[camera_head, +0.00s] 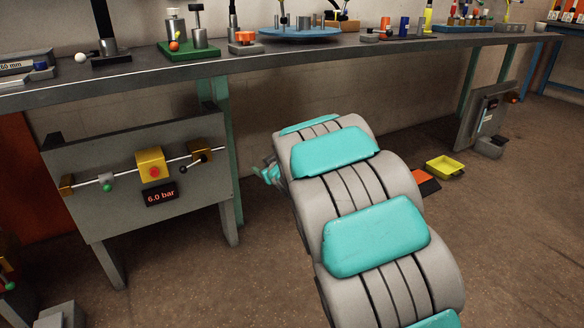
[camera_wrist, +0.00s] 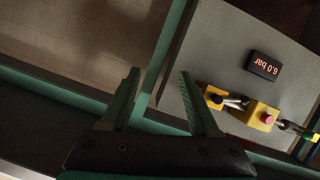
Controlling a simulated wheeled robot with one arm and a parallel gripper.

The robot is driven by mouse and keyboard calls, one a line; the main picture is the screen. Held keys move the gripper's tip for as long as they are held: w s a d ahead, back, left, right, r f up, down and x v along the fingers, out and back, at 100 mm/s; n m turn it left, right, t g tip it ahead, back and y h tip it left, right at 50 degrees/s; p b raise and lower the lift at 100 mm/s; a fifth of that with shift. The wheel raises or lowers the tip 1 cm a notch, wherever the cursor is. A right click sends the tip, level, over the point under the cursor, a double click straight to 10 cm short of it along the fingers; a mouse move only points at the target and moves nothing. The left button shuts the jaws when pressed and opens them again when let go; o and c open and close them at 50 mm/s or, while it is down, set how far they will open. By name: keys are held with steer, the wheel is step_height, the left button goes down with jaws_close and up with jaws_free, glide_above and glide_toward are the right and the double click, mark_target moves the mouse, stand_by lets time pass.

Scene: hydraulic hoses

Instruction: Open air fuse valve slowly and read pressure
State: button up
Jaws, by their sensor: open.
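A grey panel on legs (camera_head: 95,215) at the left carries a thin horizontal pipe. On the pipe are a yellow block with a red button (camera_head: 152,160), a valve with a green knob (camera_head: 107,186) and a yellow fitting with a dark lever (camera_head: 200,150). No label shows which is the air fuse valve. The display (camera_head: 160,196) reads 6.0 bar; it appears upside down in the wrist view (camera_wrist: 263,66). My gripper (camera_wrist: 158,74) is open and empty, apart from the panel. In the head view my arm mostly hides it; a teal part (camera_head: 268,174) shows.
A long workbench (camera_head: 290,58) with several tools and stands runs above and behind the panel. The floor between the panel and my arm is clear.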

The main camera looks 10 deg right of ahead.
steer(key=s+d+r+m+g+h, duration=0.1)
steer(key=s+d+m+g+h, duration=0.1)
steer(key=s+d, duration=0.4)
steer(key=shift+d+r+h+p, duration=0.2)
steer(key=shift+h+p, duration=0.25)
steer(key=shift+h, duration=0.05)
